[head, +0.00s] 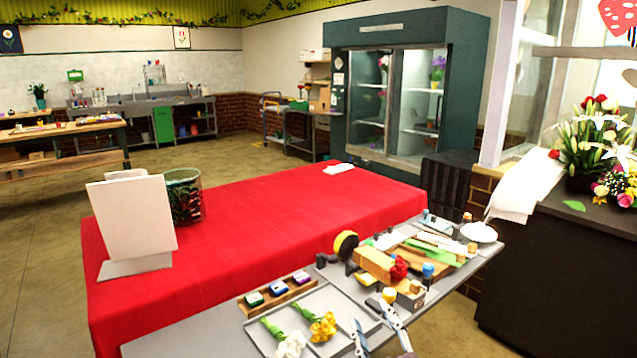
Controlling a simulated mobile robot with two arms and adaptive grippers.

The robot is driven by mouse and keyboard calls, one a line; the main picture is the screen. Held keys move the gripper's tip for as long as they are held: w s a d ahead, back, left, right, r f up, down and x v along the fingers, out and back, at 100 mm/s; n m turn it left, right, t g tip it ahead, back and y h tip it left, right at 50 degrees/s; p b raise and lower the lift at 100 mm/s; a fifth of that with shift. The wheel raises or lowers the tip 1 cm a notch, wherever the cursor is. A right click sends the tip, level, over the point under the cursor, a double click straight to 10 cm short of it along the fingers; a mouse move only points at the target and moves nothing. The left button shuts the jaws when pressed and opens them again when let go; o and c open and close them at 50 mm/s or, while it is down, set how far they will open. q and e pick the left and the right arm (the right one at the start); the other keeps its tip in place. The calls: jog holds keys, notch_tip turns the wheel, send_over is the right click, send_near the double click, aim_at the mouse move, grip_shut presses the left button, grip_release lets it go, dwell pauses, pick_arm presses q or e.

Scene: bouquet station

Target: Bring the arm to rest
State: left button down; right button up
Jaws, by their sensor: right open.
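My right gripper (376,329) shows at the bottom edge of the head view, right of centre. Its two pale fingers are spread apart, with nothing seen between them. It is over the front part of the grey table (190,338), by the right end of a grey tray (262,338). The rest of the right arm is cut off by the picture's edge. My left gripper is not in view.
The tray holds white (291,345) and yellow flowers (323,327). Ink pads (278,287), a tape dispenser (345,244) and a wooden box (376,264) crowd the table. The red-covered table (270,220) behind is mostly clear, with a white board (132,220) and a glass vase (184,196) left.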

jog(key=s+d+f+m+g+h, duration=0.2)
jog(key=s+d+f+m+g, duration=0.35)
jog(key=f, duration=0.55)
jog(key=s+d+f+m+g, duration=0.1)
jog(key=s+d+f+g, duration=0.2)
jog(key=s, duration=0.6)
jog(key=s+f+g, duration=0.3)
jog(key=s+f, duration=0.3)
jog(key=s, duration=0.2)
jog(key=s+d+f+m+g, duration=0.15)
jog(key=s+f, duration=0.25)
jog(key=s, duration=0.5)
notch_tip(320, 180, down, 26)
jog(key=s+n+g, duration=0.1)
jog(key=s+g, duration=0.1)
jog(key=s+d+f+g, duration=0.1)
jog(key=s+d+f, duration=0.2)
jog(key=s+f, duration=1.4)
jog(key=shift+s+h, duration=0.15)
jog(key=shift+h, duration=0.25)
